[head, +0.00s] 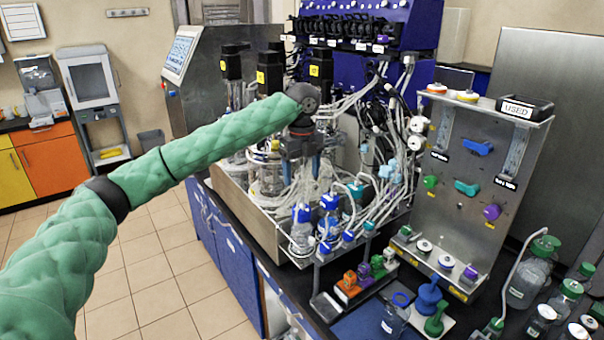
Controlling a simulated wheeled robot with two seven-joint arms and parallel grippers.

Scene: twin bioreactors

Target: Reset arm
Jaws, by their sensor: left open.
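My left arm, in a green padded sleeve, reaches in from the left of the head view. Its dark wrist hangs over the front of the bioreactor bench, with the left gripper (302,170) pointing down. The gripper is open; its fingers are small and hard to pick out against the tubing. The glass bioreactor vessels (265,172) stand behind and beside it in a metal tray (243,208). Blue-capped bottles (328,212) stand just below and to the right of the gripper. I see nothing held. My right arm and gripper are not in view.
Clear tubes (345,100) hang from the blue pump tower (385,22) close right of the gripper. A metal panel (470,150) with coloured clamps and a "USED" box (524,108) stands at right. Green-capped bottles (531,272) crowd the bench's right end. The tiled floor (140,270) at left is clear.

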